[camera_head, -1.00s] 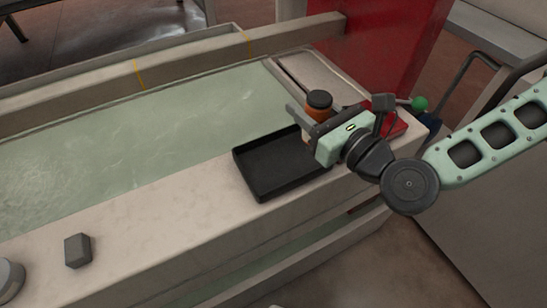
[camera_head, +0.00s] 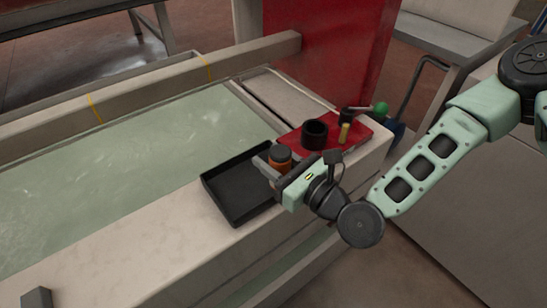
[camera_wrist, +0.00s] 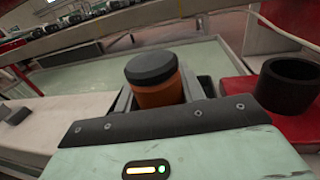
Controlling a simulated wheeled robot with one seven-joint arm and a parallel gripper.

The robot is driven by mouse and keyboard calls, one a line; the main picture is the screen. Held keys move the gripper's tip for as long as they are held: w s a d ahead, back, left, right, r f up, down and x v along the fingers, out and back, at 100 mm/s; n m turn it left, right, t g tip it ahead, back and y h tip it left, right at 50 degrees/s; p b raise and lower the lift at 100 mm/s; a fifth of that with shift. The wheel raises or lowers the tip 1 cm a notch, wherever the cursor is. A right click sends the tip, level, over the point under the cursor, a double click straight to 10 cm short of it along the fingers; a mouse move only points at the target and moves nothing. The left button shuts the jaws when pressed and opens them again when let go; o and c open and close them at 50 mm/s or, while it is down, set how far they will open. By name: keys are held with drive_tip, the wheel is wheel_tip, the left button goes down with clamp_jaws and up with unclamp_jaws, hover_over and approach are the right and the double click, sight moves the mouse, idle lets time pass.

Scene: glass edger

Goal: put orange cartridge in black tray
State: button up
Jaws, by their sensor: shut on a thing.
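The orange cartridge (camera_head: 279,158) has a black cap and stands roughly upright between the fingers of my gripper (camera_head: 271,162). My gripper is shut on it. The cartridge also shows large in the wrist view (camera_wrist: 156,80), its lower part hidden by my gripper. The black tray (camera_head: 224,205) is a shallow rectangular tray on the pale ledge, just left of my gripper in the head view. The cartridge is at the tray's right end; I cannot tell its height above the ledge or whether it overlaps the rim. The visible tray floor is empty.
A water-filled trough (camera_head: 130,170) lies behind the tray. A grey block (camera_head: 37,298) sits on the ledge at lower left.

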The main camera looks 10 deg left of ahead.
sight(289, 167)
drive_tip(key=shift+f+b, duration=0.3)
drive_tip(key=shift+f, duration=0.15)
drive_tip(key=o, duration=1.1)
drive_tip(key=shift+c, duration=0.2)
drive_tip(key=shift+r, duration=0.25)
drive_tip(key=p+v, duration=0.1)
drive_tip(key=v, duration=0.5)
drive_tip(key=r+p+v, duration=0.1)
drive_tip(key=v, duration=0.3)
drive_tip(key=shift+p, duration=0.3)
drive_tip(key=shift+s+d+f+p, duration=0.15)
drive_tip(key=shift+s+d+p, duration=0.1)
drive_tip(key=shift+d+p, duration=0.3)
drive_tip(key=shift+s+d+f+p, duration=0.15)
drive_tip(key=shift+s+d+p, duration=0.15)
drive_tip(key=shift+p, duration=0.35)
